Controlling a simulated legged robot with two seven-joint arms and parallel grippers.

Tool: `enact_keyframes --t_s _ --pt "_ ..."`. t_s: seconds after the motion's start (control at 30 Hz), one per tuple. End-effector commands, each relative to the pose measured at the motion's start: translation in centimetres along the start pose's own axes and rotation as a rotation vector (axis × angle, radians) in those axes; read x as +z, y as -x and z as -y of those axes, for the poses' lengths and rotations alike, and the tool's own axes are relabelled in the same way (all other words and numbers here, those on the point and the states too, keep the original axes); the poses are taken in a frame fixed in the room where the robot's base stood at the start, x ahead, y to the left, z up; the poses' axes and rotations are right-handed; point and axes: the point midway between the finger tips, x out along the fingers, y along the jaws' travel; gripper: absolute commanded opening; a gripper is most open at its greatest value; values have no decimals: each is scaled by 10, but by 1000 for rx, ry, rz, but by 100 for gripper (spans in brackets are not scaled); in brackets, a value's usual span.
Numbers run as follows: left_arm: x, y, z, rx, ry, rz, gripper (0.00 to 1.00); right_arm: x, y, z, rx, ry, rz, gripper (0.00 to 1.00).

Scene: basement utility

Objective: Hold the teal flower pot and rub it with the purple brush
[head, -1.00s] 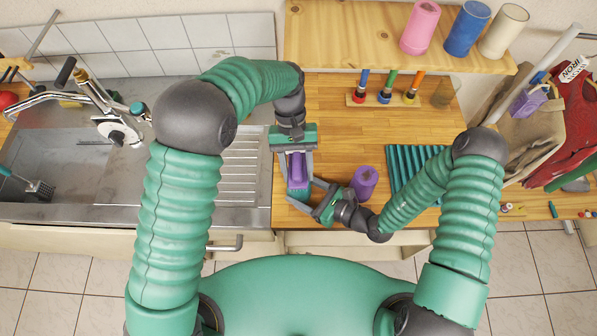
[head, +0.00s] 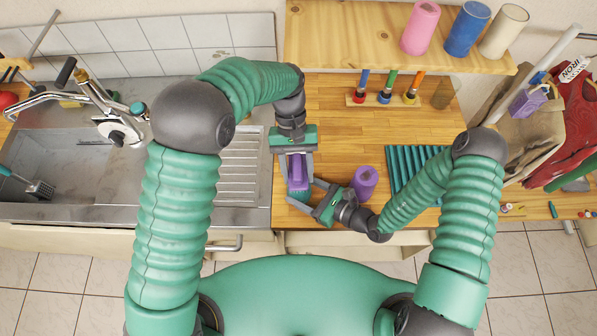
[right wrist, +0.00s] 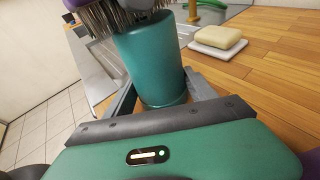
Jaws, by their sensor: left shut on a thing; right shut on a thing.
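The purple brush (head: 297,170) is held in my left gripper (head: 297,176), which is shut on it and points down at the counter's front left part. The teal flower pot (head: 299,196) is mostly hidden in the head view under the brush and between the right fingers. My right gripper (head: 307,196) is shut on the pot from the right. In the right wrist view the teal pot (right wrist: 148,60) stands upright between the fingers. The brush's grey bristles (right wrist: 108,18) are at the pot's upper left and appear to touch it.
A purple cup (head: 366,180) stands close to my right gripper. A ribbed teal mat (head: 412,165) lies further right. The sink (head: 75,165) is left. A yellowish block (right wrist: 218,37) sits on a white dish.

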Motion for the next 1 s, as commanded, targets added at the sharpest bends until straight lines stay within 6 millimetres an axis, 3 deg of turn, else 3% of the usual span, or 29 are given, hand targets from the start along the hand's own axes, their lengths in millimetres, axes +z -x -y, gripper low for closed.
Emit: enact_keyframes --t_s 0.17,0.7,1.0 --pt "-1 1 1 -1 1 -4 13 0 0 0 1 0 1 32" --pt "27 57 -6 -1 0 -4 13 -1 0 0 1 0 -1 32" --pt "30 62 -7 -1 0 -2 13 -1 0 0 1 0 -1 32"
